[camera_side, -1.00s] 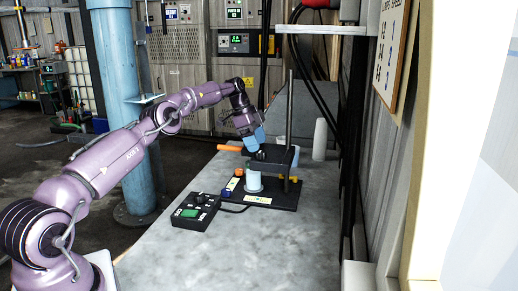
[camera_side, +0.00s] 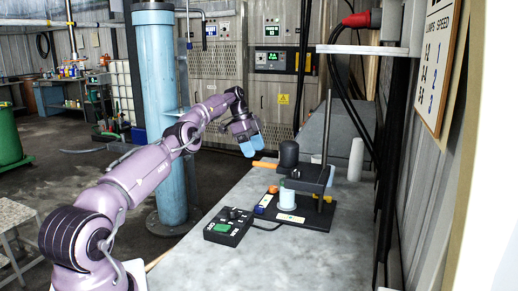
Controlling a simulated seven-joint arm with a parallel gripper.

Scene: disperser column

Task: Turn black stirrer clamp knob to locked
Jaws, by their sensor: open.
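The stirrer stand has an upright post (camera_side: 326,140) on a dark base plate (camera_side: 305,217). A dark horizontal arm (camera_side: 312,175) is held on the post. A black upright cylinder (camera_side: 289,153) stands on the arm's left part; I cannot tell if it is the clamp knob, or its turned position. An orange handle (camera_side: 264,165) sticks out to the left. A pale cup (camera_side: 287,197) stands under the arm. My gripper (camera_side: 250,149), with blue fingertips, is open and empty, left of the black cylinder and apart from it.
A black control box (camera_side: 228,226) with a green display sits at the front left of the grey bench (camera_side: 230,260). A cable runs from it to the base. A white cylinder (camera_side: 356,160) stands right of the post. A thick blue pipe (camera_side: 156,110) rises behind my arm.

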